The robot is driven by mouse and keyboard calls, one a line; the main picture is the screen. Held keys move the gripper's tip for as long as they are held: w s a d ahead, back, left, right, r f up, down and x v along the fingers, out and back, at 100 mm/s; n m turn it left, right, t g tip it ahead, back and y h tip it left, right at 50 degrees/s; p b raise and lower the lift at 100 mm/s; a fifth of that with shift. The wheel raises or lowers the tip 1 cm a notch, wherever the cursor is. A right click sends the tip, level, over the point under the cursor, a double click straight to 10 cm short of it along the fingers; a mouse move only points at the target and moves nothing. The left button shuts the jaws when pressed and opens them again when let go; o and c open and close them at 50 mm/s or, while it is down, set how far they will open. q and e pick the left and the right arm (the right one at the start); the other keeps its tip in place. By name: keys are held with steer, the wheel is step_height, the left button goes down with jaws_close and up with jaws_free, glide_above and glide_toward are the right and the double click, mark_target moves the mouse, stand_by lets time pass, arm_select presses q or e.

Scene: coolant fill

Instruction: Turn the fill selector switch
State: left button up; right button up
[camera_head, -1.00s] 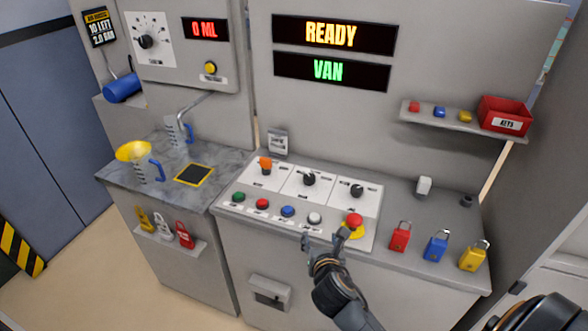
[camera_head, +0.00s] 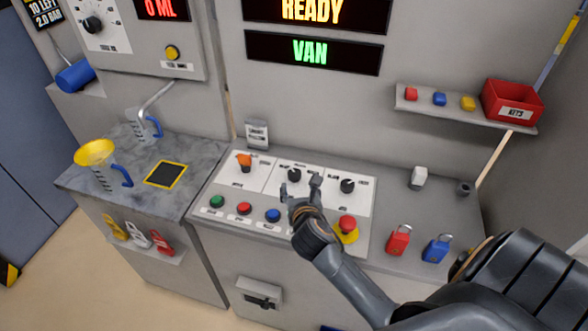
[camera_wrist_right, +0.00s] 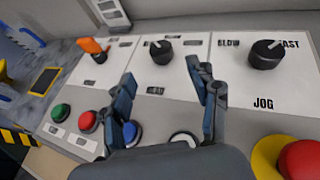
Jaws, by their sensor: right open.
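The sloped control panel (camera_head: 205,196) carries three selector switches. The orange one (camera_head: 244,162) is at left, a black knob (camera_head: 295,175) in the middle, and another black knob (camera_head: 347,185) at right. The right knob's plate reads SLOW, FAST and JOG in the wrist view; the middle knob's label is too small to read. My right gripper (camera_head: 300,188) is open and empty over the panel, just in front of the middle knob. In the wrist view the middle knob (camera_wrist_right: 160,52) lies beyond and between the fingertips (camera_wrist_right: 160,74), apart from them. My left gripper is not seen.
Green (camera_head: 217,201), red (camera_head: 244,208) and blue (camera_head: 273,215) buttons line the panel's front. A red mushroom button (camera_head: 347,225) on yellow is right of my gripper. Padlocks (camera_head: 398,240) stand at right. The displays (camera_head: 312,52) read READY and VAN.

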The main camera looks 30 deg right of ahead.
mark_target(295, 173)
steer(key=x, duration=0.5)
steer(key=shift+w+d+f, duration=0.1)
steer(key=shift+w+d, duration=0.05)
steer(key=shift+w, duration=0.15)
steer(key=x, duration=0.4)
steer(key=shift+f, duration=0.1)
steer(key=shift+w+d+f, duration=0.15)
steer(key=shift+w, duration=0.3)
steer(key=shift+w+d+f, duration=0.15)
steer(key=c, duration=1.2)
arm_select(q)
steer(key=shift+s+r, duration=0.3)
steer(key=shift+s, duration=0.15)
